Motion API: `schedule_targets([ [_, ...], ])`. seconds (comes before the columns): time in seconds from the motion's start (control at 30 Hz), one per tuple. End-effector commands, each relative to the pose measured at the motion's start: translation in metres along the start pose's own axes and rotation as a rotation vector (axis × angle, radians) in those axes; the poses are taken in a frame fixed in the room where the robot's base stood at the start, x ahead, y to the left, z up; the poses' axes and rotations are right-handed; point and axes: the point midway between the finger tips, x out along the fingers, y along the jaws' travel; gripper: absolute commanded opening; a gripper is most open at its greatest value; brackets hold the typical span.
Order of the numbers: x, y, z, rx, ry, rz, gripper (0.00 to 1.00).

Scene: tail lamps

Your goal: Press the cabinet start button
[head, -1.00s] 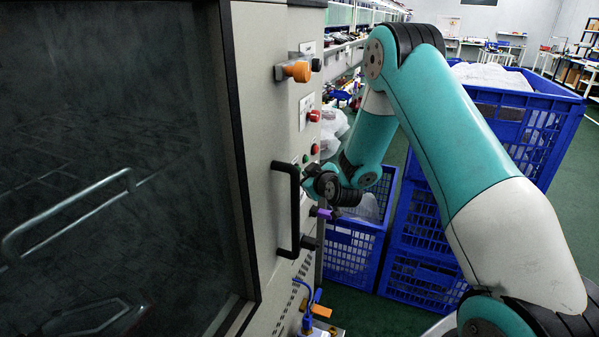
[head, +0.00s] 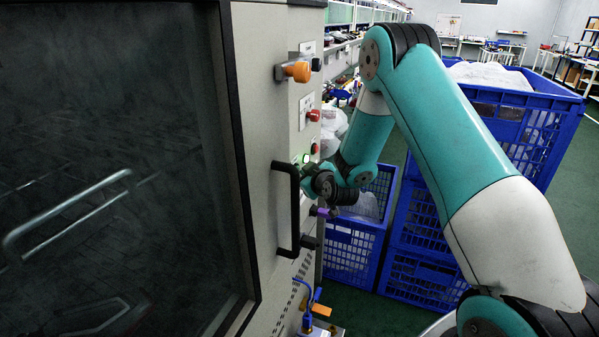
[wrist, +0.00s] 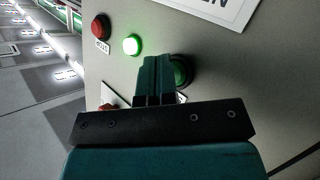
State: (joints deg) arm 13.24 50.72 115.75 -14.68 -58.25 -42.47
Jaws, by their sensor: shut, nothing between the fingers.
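The cabinet (head: 262,60) stands at the left in the head view, with its panel facing my arm. In the wrist view a round green button (wrist: 182,72) sits on the panel, partly hidden by my fingers. My gripper (wrist: 157,62) is shut and empty, its tips over the left part of that button. Contact cannot be made out for certain. A green lamp (wrist: 132,44) beside it glows brightly; it also shows in the head view (head: 306,158). A red lamp or button (wrist: 101,26) sits beyond it. In the head view the fingertips are hidden behind the door handle.
The black door handle (head: 285,210) stands out close to my wrist. An orange knob (head: 298,71) and a red button (head: 313,115) are higher on the panel. Blue crates (head: 350,250) stand behind and right of my arm. Another red part (wrist: 107,106) is near my gripper.

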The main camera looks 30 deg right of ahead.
Motion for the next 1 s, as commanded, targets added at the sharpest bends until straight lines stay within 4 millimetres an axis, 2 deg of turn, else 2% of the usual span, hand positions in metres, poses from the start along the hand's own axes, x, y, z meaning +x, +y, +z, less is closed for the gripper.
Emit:
schedule_targets([
  [0.27, -0.008, 0.006, 0.009, 0.001, 0.0, 0.002, 0.0],
  [0.67, -0.012, 0.009, 0.009, 0.0, 0.0, 0.001, 0.0],
  [1.0, -0.026, 0.019, 0.025, 0.001, -0.001, 0.004, 0.0],
])
